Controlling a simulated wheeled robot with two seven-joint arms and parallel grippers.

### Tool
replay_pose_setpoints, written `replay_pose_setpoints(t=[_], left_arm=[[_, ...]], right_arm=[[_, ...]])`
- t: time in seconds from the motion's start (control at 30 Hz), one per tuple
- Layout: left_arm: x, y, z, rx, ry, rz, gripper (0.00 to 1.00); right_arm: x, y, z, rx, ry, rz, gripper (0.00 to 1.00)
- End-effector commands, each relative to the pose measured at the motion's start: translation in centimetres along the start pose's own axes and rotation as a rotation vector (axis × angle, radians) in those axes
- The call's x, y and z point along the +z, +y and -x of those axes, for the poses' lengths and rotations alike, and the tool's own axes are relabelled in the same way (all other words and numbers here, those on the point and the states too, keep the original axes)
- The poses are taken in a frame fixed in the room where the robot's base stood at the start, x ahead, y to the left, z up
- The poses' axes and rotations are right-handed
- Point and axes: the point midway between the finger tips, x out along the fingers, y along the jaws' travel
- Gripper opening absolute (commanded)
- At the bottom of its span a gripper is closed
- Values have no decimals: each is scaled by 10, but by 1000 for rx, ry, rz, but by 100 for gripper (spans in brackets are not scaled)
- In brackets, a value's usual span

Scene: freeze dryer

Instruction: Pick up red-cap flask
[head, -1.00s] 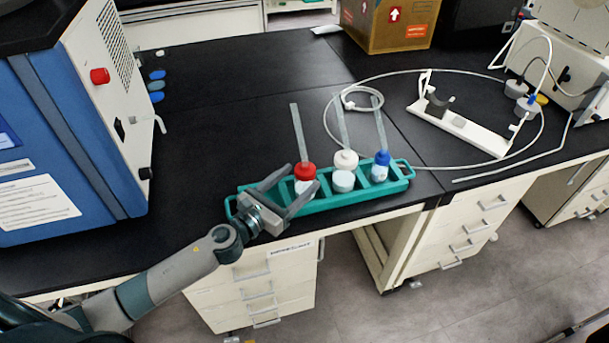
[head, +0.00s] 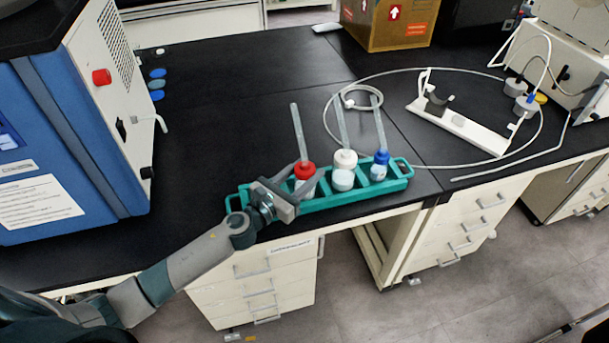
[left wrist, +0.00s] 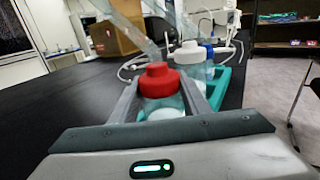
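The red-cap flask (head: 305,172) stands upright in the left part of the teal rack (head: 340,198), with a clear tube rising from its cap. My left gripper (head: 306,178) is low at the rack's left end, with its fingers on either side of this flask. In the left wrist view the red cap (left wrist: 160,80) is between the two fingers (left wrist: 161,100), which look open around the flask body; contact is hard to tell. The white-cap flask (head: 344,172) and the blue-cap flask (head: 380,165) stand to the right in the rack. My right gripper is not in view.
A blue and white machine (head: 75,130) stands at the left. A white stand (head: 460,130) with a looped hose lies at the right. A cardboard box (head: 395,25) is at the back. The black bench top (head: 220,120) is clear behind the rack.

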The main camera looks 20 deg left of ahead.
Motion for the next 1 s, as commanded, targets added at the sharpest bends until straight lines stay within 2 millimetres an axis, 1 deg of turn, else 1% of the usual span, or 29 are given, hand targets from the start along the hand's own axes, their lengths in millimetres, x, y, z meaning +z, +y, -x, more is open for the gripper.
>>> replay_pose_setpoints(t=[0.03, 0.13, 0.17, 0.43, 0.57, 0.73, 0.87, 0.9, 1.0], left_arm=[[0, 0, 0, 0, 0, 0, 29], [0, 0, 0, 0, 0, 0, 5], [1, 0, 0, 0, -1, 0, 2], [2, 0, 0, -1, -1, -1, 2], [8, 0, 0, -1, -2, -1, 2], [25, 0, 0, -2, -2, -3, 2], [47, 1, 0, -3, -4, -5, 2], [49, -9, 1, -4, -4, 0, 2], [61, -29, 6, -5, -3, 2, 2]], right_arm=[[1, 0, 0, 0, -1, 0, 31], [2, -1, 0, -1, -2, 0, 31], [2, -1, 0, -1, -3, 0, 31], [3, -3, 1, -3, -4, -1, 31], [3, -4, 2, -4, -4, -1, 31], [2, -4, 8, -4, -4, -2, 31], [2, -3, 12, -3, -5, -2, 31], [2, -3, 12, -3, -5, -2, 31], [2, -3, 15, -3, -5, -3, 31]])
